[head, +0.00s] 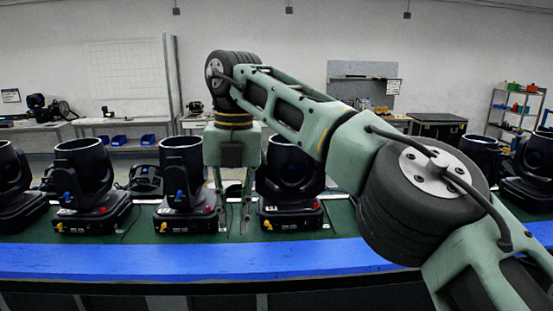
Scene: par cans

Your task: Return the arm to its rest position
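My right arm reaches in from the right and bends over the table. Its gripper (236,215) points straight down, with its two fingers apart and nothing seen between them. The gripper hangs between two black stage lights, one on its left (181,180) and one on its right (289,190). Whether the fingers touch either light or the table cannot be told. My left gripper is not in view.
More black stage lights stand in a row, such as one further left (84,175) and one at the right edge (535,165). The green table (130,232) has a blue front strip (180,259). Benches, a whiteboard (127,70) and a shelf rack (515,108) stand behind.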

